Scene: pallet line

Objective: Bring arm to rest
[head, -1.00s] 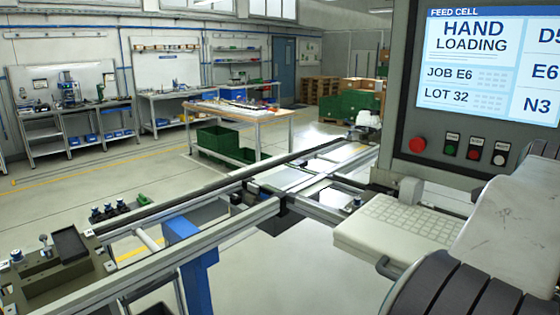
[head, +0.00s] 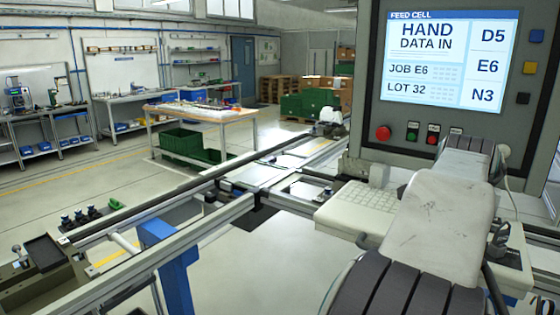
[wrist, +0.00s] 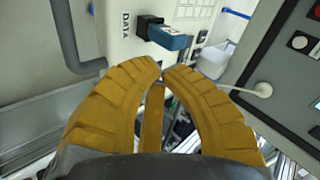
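My gripper (wrist: 162,72) shows in the wrist view with its two yellow fingers curved together. The tips are nearly touching and nothing shows between them. A blue stick (wrist: 168,38) sits in a black socket marked DATA (wrist: 148,24), just beyond the fingertips and apart from them. My arm crosses the right side of the head view, in front of the console. My fingers cannot be made out clearly in the head view.
The console screen (head: 448,60) reads HAND DATA IN, above a red button (head: 383,133). A keyboard shelf (head: 365,200) lies beside my arm. A rail line (head: 190,225) runs across the left. A workbench (head: 205,112) and green crates (head: 180,142) stand farther back on open floor.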

